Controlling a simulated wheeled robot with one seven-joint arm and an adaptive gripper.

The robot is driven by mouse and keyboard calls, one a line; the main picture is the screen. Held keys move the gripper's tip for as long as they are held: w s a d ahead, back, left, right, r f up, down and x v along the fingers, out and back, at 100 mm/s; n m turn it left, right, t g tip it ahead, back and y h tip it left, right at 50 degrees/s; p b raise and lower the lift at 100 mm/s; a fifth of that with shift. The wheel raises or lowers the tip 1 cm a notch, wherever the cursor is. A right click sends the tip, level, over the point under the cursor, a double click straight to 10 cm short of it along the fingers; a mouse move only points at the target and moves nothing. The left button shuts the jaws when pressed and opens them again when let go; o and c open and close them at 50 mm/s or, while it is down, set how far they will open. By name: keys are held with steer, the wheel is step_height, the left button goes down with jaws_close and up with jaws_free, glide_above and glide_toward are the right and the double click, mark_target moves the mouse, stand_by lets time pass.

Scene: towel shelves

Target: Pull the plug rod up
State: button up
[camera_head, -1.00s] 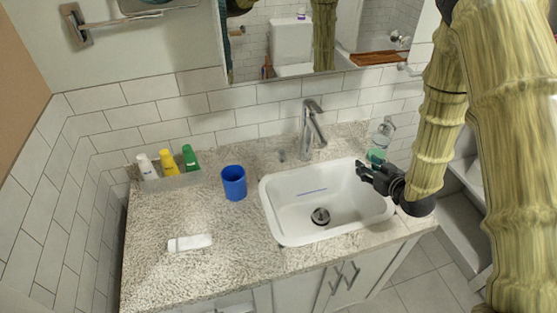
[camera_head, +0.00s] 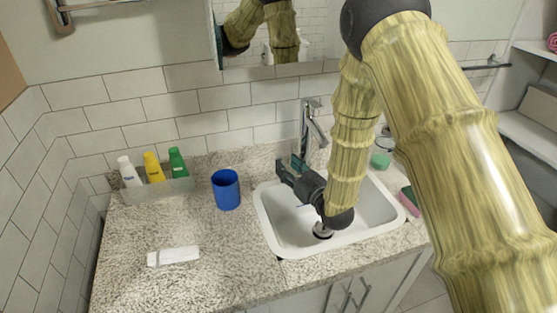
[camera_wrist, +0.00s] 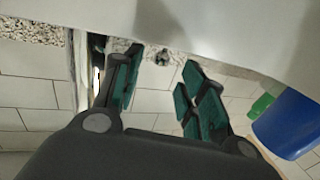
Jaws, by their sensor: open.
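My gripper (camera_head: 288,165) is open and empty over the back left of the sink, left of the faucet. In the wrist view, which looks upside down, a small metal knob (camera_wrist: 162,57), likely the plug rod, shows between and beyond the open fingers (camera_wrist: 160,88), apart from them. My gripper hides that spot in the head view.
A blue cup (camera_head: 227,190) stands left of the sink, also at the right of the wrist view (camera_wrist: 285,125). A tray (camera_head: 180,186) of several bottles is farther left. A white tube (camera_head: 173,256) lies in front. A pink and green sponge (camera_head: 410,202) is right of the sink.

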mark_target(281, 160)
steer(key=shift+p+x, duration=0.45)
steer(key=shift+x, duration=2.45)
steer(key=shift+c, duration=0.3)
jaws_close()
